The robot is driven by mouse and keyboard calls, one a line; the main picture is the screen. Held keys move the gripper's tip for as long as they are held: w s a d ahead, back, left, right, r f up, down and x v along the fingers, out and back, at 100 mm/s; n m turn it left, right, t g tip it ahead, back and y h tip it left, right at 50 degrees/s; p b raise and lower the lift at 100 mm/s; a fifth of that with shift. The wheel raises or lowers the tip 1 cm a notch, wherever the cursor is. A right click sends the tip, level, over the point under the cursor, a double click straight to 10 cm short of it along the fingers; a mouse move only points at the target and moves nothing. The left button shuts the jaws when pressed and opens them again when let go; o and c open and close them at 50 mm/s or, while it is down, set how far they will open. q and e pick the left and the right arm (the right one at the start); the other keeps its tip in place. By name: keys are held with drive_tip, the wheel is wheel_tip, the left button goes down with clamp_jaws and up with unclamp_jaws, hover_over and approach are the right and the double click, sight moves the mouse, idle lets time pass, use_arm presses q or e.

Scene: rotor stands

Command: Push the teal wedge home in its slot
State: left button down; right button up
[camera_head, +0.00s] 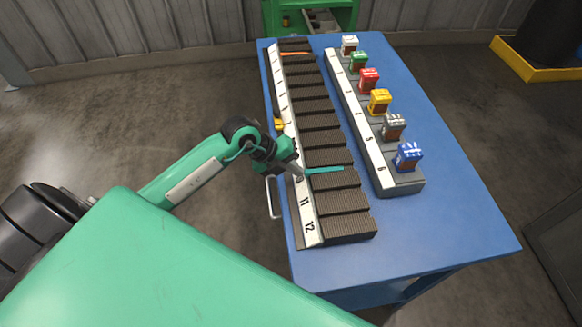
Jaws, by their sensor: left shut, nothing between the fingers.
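The teal wedge (324,170) is a thin flat strip lying across the long dark slotted stand (345,222), in a slot near the number 10. Its left end is close to the white numbered strip. My left gripper (300,172) is shut and empty, with its tip at the left end of the wedge. I cannot tell whether the tip touches the wedge. The gripper hides part of the numbers there. My right gripper is not in view.
An orange wedge (295,53) lies in a far slot, and a yellow item (278,124) is at the stand's left edge. A second numbered rack (400,187) holds several coloured blocks. The blue table (455,225) is clear at right.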

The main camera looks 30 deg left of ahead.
use_arm(q)
drive_tip(key=shift+w+d, duration=0.5)
drive_tip(key=shift+d, duration=0.15)
drive_tip(key=shift+s+a+f+p+v, duration=0.1)
drive_tip(key=shift+p+v, duration=0.4)
drive_tip(key=shift+v, duration=0.3)
drive_tip(key=shift+s+a+f+p+v, duration=0.1)
drive_tip(key=shift+p+v, duration=0.35)
drive_tip(key=shift+v, duration=0.3)
drive_tip(key=shift+s+a+f+p+v, duration=0.1)
drive_tip(key=shift+p+v, duration=0.4)
drive_tip(key=shift+v, duration=0.3)
drive_tip(key=shift+s+a+r+p, duration=0.35)
drive_tip(key=shift+a+r, duration=0.1)
drive_tip(key=shift+a, duration=0.1)
